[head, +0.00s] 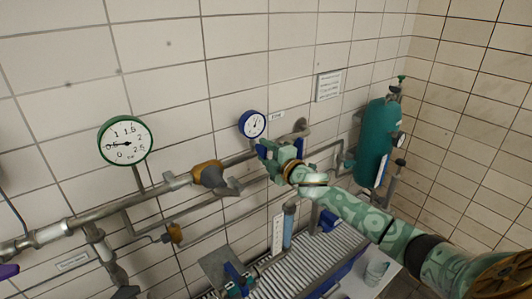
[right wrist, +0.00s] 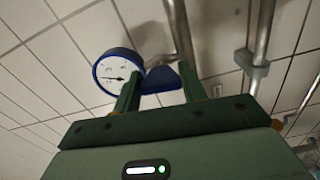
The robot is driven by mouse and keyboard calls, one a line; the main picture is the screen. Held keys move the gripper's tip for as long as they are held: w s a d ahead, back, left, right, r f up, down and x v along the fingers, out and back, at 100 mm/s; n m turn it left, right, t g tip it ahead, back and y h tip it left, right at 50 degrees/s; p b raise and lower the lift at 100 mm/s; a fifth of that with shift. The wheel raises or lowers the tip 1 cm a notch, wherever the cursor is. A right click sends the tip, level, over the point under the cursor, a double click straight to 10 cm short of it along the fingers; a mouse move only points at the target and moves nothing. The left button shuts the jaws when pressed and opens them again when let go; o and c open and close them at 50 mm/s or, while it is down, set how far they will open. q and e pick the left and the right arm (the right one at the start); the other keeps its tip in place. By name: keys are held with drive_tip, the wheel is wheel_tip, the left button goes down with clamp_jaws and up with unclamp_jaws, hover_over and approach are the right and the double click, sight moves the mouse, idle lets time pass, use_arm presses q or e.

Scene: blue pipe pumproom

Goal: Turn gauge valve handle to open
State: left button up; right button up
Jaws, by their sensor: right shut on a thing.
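The blue-rimmed gauge (head: 252,124) with a white face is on the pipe along the tiled wall. It also shows in the right wrist view (right wrist: 119,73), left of the fingers. The blue valve handle (right wrist: 161,79) sits beside the gauge, between the fingers in the right wrist view. My right gripper (head: 266,151) is at the pipe just below and right of the gauge. In the right wrist view the gripper (right wrist: 160,90) is shut on the handle. In the head view my gripper covers most of the handle. My left gripper is not in view.
A green-rimmed gauge (head: 125,140) and an orange-brown valve (head: 207,174) are to the left. A teal cylinder (head: 374,142) stands at the right. Below are a ribbed grey surface (head: 303,270) and a cup (head: 376,272). A wall sign (head: 328,86) hangs above.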

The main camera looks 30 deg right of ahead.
drive_tip(key=shift+n, duration=0.6)
drive_tip(key=o, duration=1)
drive_tip(key=shift+s+d+b, duration=0.2)
drive_tip(key=shift+s+b, duration=0.3)
drive_tip(key=shift+s, duration=2.2)
drive_tip(key=shift+s+d+b, duration=0.25)
drive_tip(key=shift+s+b, duration=0.2)
drive_tip(key=shift+s, duration=2.3)
drive_tip(key=shift+s+d+b, duration=0.2)
drive_tip(key=shift+s+b, duration=0.3)
drive_tip(key=shift+s, duration=2.2)
